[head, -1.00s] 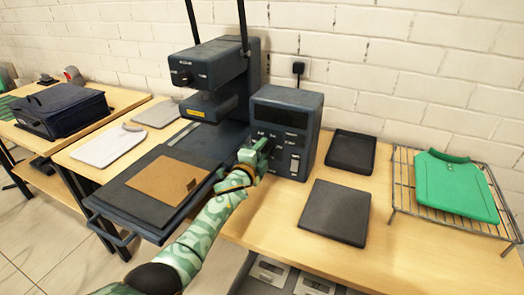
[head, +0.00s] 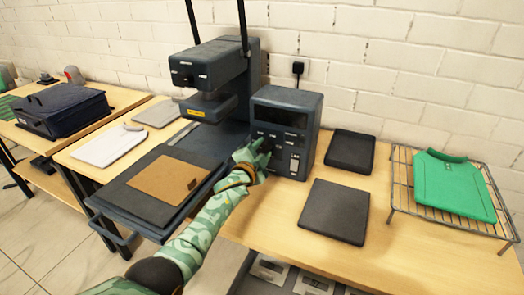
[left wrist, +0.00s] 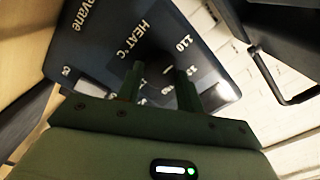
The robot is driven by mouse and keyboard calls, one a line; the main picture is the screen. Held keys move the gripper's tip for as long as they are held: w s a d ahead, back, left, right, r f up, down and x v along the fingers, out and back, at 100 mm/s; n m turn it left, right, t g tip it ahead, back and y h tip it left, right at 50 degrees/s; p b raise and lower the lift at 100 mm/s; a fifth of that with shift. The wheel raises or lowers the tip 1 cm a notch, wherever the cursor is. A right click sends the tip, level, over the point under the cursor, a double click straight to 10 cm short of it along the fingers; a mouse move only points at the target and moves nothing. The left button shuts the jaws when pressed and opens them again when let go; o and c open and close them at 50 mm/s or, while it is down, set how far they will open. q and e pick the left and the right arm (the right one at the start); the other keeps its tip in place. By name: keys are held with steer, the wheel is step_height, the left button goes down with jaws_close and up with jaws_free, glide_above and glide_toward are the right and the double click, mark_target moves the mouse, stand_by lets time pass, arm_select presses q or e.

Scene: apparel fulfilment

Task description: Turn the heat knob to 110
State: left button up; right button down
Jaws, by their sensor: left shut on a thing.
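The dark control box (head: 297,108) of the heat press stands on the bench, with a display at the top and labelled controls below. My left gripper (head: 266,147) is at the left part of its front face. In the left wrist view, the two fingers of my left gripper (left wrist: 160,70) are shut on the dark heat knob (left wrist: 154,54), one on each side. The print "HEAT °C" (left wrist: 131,37) and the mark "110" (left wrist: 184,43) show near the knob. The knob's pointer cannot be made out. My right gripper is not in view.
The heat press (head: 215,75) stands left of the box, with a brown sheet (head: 165,178) on its lower plate. Two dark trays (head: 350,150) (head: 335,210) and a rack (head: 402,195) with a green shirt (head: 452,183) are to the right. A white wall closes the back.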

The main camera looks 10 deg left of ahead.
arm_select(q)
steer(key=shift+f, duration=0.2)
steer(key=o, duration=1)
steer(key=shift+r, duration=0.1)
steer(key=s+a+p, duration=0.1)
steer(key=s+p, duration=0.1)
steer(key=s, duration=0.3)
steer(key=s+a+p, duration=0.1)
steer(key=s+p, duration=0.2)
steer(key=s, duration=0.2)
steer(key=s+a+p, duration=0.1)
steer(key=s+p, duration=0.1)
steer(key=s, duration=0.4)
steer(key=shift+p, duration=0.4)
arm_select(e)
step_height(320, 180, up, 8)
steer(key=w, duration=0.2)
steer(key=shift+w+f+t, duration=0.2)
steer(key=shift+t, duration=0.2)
arm_select(q)
steer(key=shift+a, duration=0.1)
